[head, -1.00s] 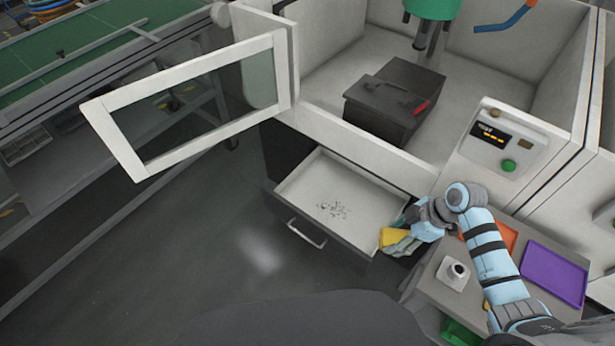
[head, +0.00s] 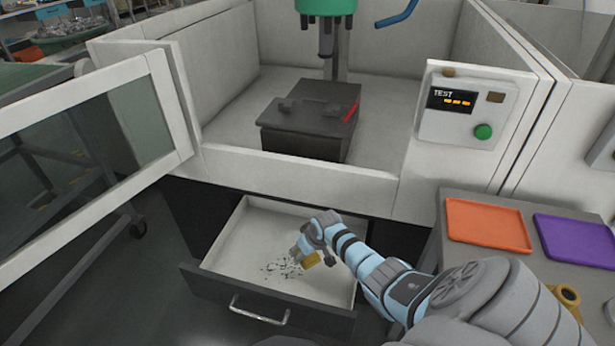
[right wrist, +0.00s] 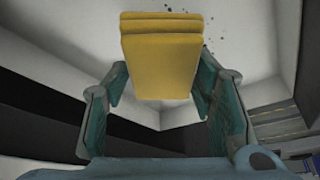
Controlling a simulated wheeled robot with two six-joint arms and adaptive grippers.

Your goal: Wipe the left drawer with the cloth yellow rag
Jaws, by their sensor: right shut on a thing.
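The left drawer (head: 235,245) stands pulled open below the machine, with a white inside and a dark front with a metal handle. Several dark specks (head: 281,268) lie scattered on its floor. My right gripper (head: 307,256) is over the drawer, beside the specks, shut on the yellow rag (head: 312,260). In the right wrist view the folded rag (right wrist: 160,60) sits between the fingers (right wrist: 163,92), with some specks just beyond it. Whether the rag touches the drawer floor I cannot tell. My left gripper is not in view.
The machine's glass door (head: 80,150) stands open at the left. A control panel (head: 470,105) reads TEST. An orange tray (head: 487,224) and a purple tray (head: 578,243) lie on the side table at the right. A dark box (head: 310,120) sits inside the machine.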

